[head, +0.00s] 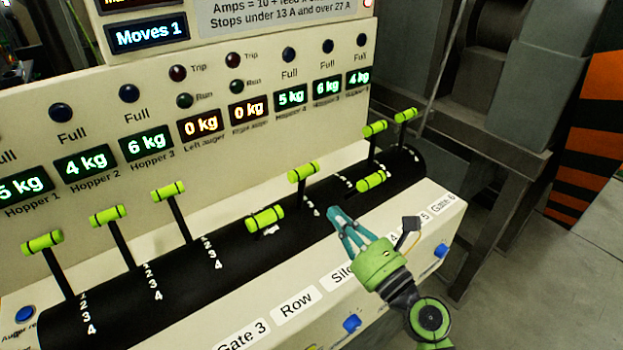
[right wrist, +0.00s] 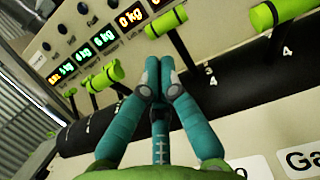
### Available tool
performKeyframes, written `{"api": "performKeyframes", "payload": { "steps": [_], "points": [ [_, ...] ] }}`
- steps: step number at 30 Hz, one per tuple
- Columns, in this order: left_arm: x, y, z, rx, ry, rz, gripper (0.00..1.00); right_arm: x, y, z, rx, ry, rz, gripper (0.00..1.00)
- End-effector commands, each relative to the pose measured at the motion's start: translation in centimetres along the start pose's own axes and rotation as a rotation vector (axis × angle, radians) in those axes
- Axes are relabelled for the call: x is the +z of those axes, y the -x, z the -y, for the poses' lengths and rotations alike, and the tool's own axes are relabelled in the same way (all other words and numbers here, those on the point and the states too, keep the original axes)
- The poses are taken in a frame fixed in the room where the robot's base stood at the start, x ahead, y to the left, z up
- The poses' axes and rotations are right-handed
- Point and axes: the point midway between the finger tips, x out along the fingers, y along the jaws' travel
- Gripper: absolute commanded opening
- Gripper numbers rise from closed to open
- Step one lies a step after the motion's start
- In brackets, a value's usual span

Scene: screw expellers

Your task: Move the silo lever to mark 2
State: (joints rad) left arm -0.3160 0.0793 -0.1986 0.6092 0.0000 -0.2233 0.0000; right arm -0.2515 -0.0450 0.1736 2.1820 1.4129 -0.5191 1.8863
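The silo lever has a lime-green handle (head: 303,172) on a black stem and stands raised from the black drum. Its marks are partly too small to read, so I cannot tell its exact mark. The "Silo" label (head: 340,272) is partly covered by my right gripper. My right gripper (head: 338,213) is shut and empty, over the drum to the right of and nearer than the silo lever, apart from it. In the right wrist view its teal fingertips (right wrist: 160,92) meet with nothing between; a green handle (right wrist: 167,22), seemingly the silo one, is beyond them. My left gripper is out of view.
The row lever handle (head: 265,220) is low on the drum, just left of the silo lever. Another low handle (head: 370,181) is close to the right of it. More raised levers stand along the black drum (head: 180,275). The display panel (head: 230,60) rises behind.

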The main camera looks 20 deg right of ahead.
Motion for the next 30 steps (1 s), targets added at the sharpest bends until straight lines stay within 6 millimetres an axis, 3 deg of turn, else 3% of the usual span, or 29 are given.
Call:
{"api": "performKeyframes", "payload": {
  "steps": [6, 12, 27, 30],
  "points": [
    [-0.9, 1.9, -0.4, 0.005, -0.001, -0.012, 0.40, 0.4, -4.8, -0.1, 0.001, 0.000, 0.002, 0.00],
    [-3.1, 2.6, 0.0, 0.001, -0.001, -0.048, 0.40, 0.1, -7.4, 0.0, 0.000, 0.000, -0.001, 0.00],
    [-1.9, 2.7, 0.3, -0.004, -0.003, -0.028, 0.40, -0.1, -8.3, 0.0, 0.000, 0.001, -0.002, 0.00],
    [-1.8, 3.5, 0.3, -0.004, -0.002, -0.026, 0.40, 0.5, -9.5, 0.0, 0.001, 0.001, 0.001, 0.00]
  ]
}}
